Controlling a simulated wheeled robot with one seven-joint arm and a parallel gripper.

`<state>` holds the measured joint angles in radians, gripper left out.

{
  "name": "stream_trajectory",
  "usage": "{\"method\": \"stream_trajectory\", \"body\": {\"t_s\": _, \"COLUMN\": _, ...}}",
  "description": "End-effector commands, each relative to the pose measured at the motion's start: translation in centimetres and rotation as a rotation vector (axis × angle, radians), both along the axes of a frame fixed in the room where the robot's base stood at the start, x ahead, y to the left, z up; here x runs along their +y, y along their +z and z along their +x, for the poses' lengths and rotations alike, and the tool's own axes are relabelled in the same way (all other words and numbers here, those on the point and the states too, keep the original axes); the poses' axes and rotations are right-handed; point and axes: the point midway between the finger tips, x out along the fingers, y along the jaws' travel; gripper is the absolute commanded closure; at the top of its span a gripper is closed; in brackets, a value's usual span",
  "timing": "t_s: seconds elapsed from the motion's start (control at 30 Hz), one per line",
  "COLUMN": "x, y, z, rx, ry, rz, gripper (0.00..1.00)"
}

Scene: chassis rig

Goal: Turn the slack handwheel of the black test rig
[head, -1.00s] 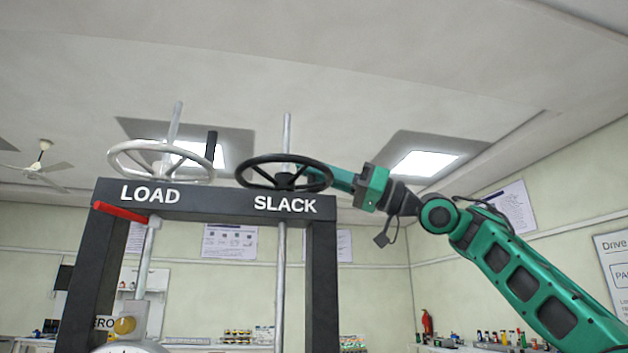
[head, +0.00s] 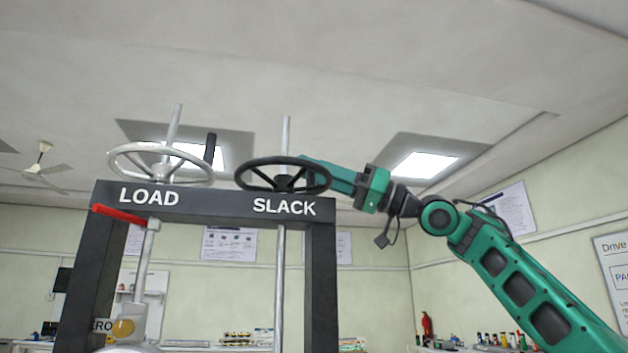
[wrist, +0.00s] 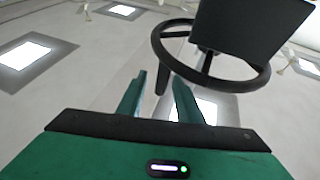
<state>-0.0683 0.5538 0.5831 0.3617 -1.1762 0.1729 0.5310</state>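The black slack handwheel (head: 262,184) sits level on top of the black test rig (head: 322,270), above the white SLACK lettering. My gripper (head: 313,172) is at the right side of its rim in the head view, with its arm coming in from the right. In the wrist view the two green fingers (wrist: 158,92) are spread apart. The handwheel rim (wrist: 232,87) shows beyond the fingers, ahead and to the right. A short dark bar (wrist: 163,80) shows between the fingers, and I cannot tell whether either finger touches it. The fingers look open.
The pale load handwheel (head: 122,172) with an upright black handle (head: 211,147) stands left of the slack wheel. A red lever (head: 120,212) is below it. A metal rod (head: 286,135) rises through the slack wheel. Air above the rig is free.

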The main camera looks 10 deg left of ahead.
Motion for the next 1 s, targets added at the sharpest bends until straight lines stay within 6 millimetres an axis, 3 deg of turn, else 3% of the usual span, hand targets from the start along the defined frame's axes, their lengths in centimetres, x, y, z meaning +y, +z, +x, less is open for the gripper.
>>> {"method": "stream_trajectory", "body": {"t_s": 0.27, "x": -1.2, "y": -0.7, "z": 0.2, "rx": -0.002, "ry": -0.004, "rz": -0.006, "gripper": 0.67}}
{"method": "stream_trajectory", "body": {"t_s": 0.7, "x": -7.3, "y": -3.1, "z": 1.2, "rx": 0.003, "ry": -0.003, "rz": -0.001, "gripper": 0.67}}
{"method": "stream_trajectory", "body": {"t_s": 1.0, "x": -9.7, "y": -4.1, "z": 1.6, "rx": 0.001, "ry": -0.001, "rz": 0.001, "gripper": 0.67}}
